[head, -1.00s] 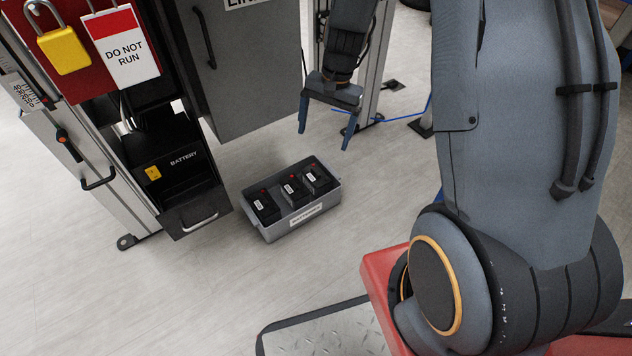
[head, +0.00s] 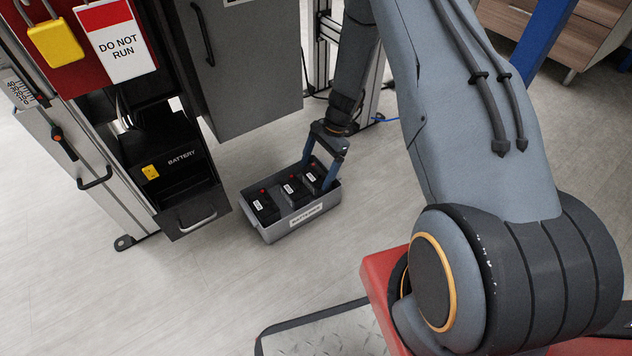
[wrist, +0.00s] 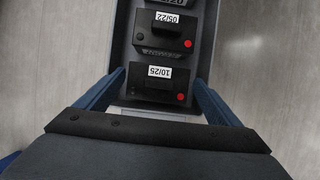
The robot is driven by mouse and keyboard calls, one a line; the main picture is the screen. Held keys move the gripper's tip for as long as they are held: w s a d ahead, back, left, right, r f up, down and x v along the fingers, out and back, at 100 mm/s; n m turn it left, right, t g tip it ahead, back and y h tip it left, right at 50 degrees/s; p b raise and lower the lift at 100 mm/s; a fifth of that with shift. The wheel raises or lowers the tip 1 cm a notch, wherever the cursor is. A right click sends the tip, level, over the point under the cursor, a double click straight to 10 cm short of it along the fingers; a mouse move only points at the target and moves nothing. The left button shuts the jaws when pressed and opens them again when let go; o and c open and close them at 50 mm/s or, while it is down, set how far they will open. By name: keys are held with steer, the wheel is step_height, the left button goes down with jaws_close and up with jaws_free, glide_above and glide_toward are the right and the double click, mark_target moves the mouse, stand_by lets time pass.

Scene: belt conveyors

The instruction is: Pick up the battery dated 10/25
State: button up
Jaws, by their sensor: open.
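The battery dated 10/25 (wrist: 150,85) is a black block with a white date label and a red dot. In the wrist view it lies between the two fingers of my gripper (wrist: 159,80). In the head view my gripper (head: 315,176) points down at the right end of the grey bin (head: 277,232), around the rightmost battery (head: 313,181). Its blue fingers are open, one on each side, with gaps to the battery hard to judge. The battery dated 05/22 (wrist: 160,38) sits beside it in the bin. Labels are too small to read in the head view.
A third battery (head: 264,206) sits at the bin's left end. Left of the bin stands a cabinet with an open battery drawer (head: 190,211), a yellow padlock (head: 54,44) and a "DO NOT RUN" tag (head: 115,45). Floor in front of the bin is clear.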

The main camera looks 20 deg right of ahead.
mark_target(314, 175)
steer(key=b+x, duration=0.3)
steer(key=x, duration=0.2)
steer(key=c, duration=1.8)
steer(key=shift+r, duration=0.1)
